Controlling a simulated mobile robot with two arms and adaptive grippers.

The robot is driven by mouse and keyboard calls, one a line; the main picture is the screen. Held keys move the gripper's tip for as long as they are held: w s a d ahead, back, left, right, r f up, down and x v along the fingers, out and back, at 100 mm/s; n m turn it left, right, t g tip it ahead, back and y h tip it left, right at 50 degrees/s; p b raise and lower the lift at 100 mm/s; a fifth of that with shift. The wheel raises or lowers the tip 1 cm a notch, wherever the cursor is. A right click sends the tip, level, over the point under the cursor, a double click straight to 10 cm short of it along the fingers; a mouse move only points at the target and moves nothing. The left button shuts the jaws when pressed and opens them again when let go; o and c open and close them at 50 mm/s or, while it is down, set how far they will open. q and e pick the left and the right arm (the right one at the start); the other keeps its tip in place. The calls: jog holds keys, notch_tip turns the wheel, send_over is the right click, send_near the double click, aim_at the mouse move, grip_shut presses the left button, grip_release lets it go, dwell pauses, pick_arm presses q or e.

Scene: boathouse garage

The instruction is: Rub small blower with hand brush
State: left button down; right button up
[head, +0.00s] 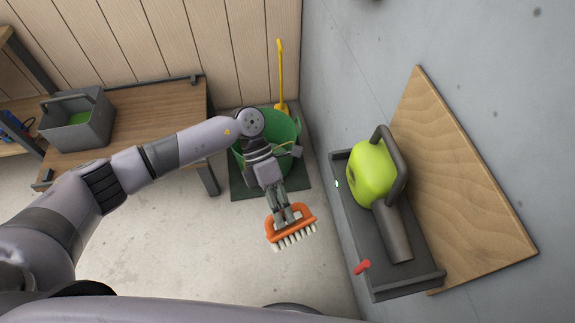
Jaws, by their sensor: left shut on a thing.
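The small blower (371,174) is lime green with a dark grey handle and a grey nozzle. It lies in a dark grey tray (362,267) at the right, its nozzle toward the bottom of the picture. My left gripper (284,221) is shut on the hand brush (291,227), which has an orange body and pale bristles. The brush is held to the left of the tray, apart from the blower, bristles facing down the picture. The fingers hide part of the brush's handle. My right gripper is not in view.
A wooden board (455,190) is beside the tray, at the wall. A red item (362,267) is at the tray's left edge. A green bin (293,130) with a yellow-handled tool (280,75) stands behind my left arm. A workbench (150,115) holds a grey toolbox (85,122).

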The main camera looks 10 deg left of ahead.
pick_arm(q)
jog(key=w+r+n+t+h+p, duration=0.55)
jog(key=w+n+t+h, duration=0.35)
jog(key=n+t, duration=0.4)
jog(key=d+f+n, duration=0.1)
jog(key=d, duration=0.5)
jog(key=shift+w+g+h, duration=0.25)
jog(key=shift+g+h, duration=0.15)
jog(key=shift+x, duration=0.9)
jog(key=shift+r+p, duration=0.15)
jog(key=shift+p, duration=0.15)
